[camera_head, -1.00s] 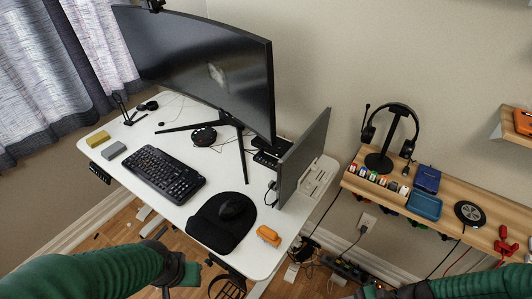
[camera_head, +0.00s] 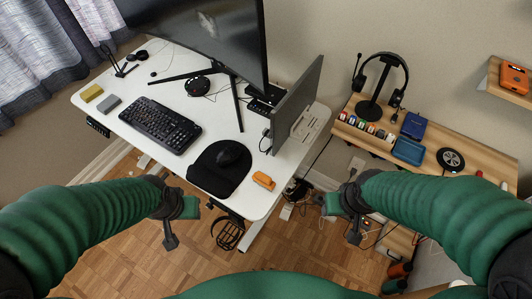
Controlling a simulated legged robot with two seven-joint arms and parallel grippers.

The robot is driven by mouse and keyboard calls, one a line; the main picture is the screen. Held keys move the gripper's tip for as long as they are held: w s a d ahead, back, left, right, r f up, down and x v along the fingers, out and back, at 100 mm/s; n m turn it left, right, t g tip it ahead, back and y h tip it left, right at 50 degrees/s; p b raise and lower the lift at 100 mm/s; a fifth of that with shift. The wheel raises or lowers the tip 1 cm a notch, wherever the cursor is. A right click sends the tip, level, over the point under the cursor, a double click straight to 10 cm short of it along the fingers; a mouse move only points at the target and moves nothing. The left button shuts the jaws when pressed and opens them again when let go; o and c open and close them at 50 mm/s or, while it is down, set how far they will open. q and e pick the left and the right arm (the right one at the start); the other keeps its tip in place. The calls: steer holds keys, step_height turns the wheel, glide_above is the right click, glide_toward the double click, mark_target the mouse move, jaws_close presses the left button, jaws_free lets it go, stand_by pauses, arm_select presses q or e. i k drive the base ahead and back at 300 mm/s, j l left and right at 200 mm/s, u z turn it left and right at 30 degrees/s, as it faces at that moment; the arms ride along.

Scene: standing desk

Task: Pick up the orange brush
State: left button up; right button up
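The orange brush (camera_head: 263,181) lies on the white desk (camera_head: 258,206) near its right front corner, right of the black mouse pad. It is small and its details are hard to make out. My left gripper (camera_head: 180,223) is in front of the desk's front edge, to the left of and nearer than the brush. My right gripper (camera_head: 343,217) is off the desk's right side, to the right of and nearer than the brush. Both grippers are apart from the brush and hold nothing that I can see. Their finger opening is unclear from this angle.
The mouse pad (camera_head: 205,180) with a mouse (camera_head: 228,155) lies beside the brush. A keyboard (camera_head: 160,125), a large monitor (camera_head: 205,35) and an upright grey screen (camera_head: 297,105) stand on the desk. A wooden shelf (camera_head: 480,165) is at right. Cables (camera_head: 292,190) hang behind the desk's corner.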

mark_target(264, 180)
steer(key=i+j+z, duration=0.15)
steer(key=j, duration=0.15)
steer(key=i+j+z, duration=0.15)
steer(key=j, duration=0.15)
steer(key=i+j+z, duration=0.15)
steer(key=j, duration=0.15)
steer(key=j+z, duration=0.15)
steer(key=j, duration=0.15)
steer(key=i, duration=0.05)
